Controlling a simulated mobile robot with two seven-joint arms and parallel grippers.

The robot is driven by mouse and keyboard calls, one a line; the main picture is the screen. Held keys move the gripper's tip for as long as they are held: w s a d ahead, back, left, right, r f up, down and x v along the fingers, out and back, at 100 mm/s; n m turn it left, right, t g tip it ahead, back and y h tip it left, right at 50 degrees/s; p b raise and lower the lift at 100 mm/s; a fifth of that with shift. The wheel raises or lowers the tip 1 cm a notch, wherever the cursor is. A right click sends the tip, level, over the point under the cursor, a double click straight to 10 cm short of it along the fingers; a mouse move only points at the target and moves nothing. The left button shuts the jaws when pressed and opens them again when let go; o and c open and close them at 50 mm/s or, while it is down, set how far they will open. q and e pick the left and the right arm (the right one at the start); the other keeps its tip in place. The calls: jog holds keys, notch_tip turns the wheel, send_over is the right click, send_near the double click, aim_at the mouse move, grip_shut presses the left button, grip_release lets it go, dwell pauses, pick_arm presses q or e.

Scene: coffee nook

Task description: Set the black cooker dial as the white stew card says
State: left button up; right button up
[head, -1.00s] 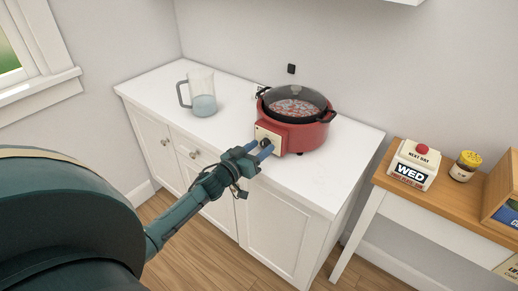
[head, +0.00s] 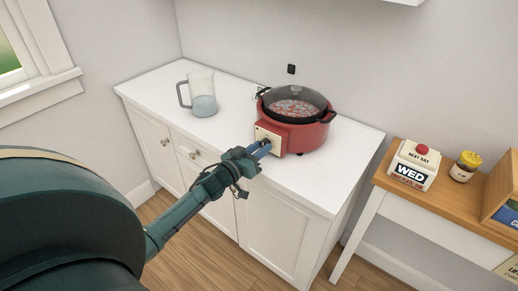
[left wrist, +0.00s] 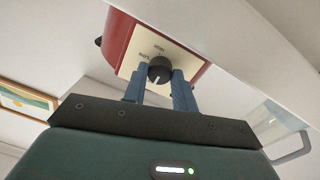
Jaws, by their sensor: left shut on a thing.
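The red cooker (head: 306,138) stands on the white counter with its glass lid on and food showing inside. Its pale front panel (head: 272,133) carries the black dial (left wrist: 160,69), which has a white pointer line, seen in the left wrist view. My left gripper (head: 265,147) is at the panel with its blue fingers on either side of the dial, shut on it. I cannot make out the white stew card with certainty. My right gripper is not in view.
A clear jug (head: 202,94) with bluish liquid stands left of the cooker on the counter (head: 155,95).

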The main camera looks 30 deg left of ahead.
pick_arm(q)
jog(key=shift+m, duration=0.3)
jog(key=m, duration=0.3)
jog(key=shift+p, duration=0.3)
jog(key=m, duration=0.6)
jog(key=shift+m, duration=0.3)
jog(key=m, duration=0.3)
jog(key=shift+m+y+b, duration=0.3)
jog(key=m+b, duration=0.1)
jog(key=m, duration=0.2)
jog(key=shift+d+m, duration=0.1)
jog(key=shift+m, duration=1.1)
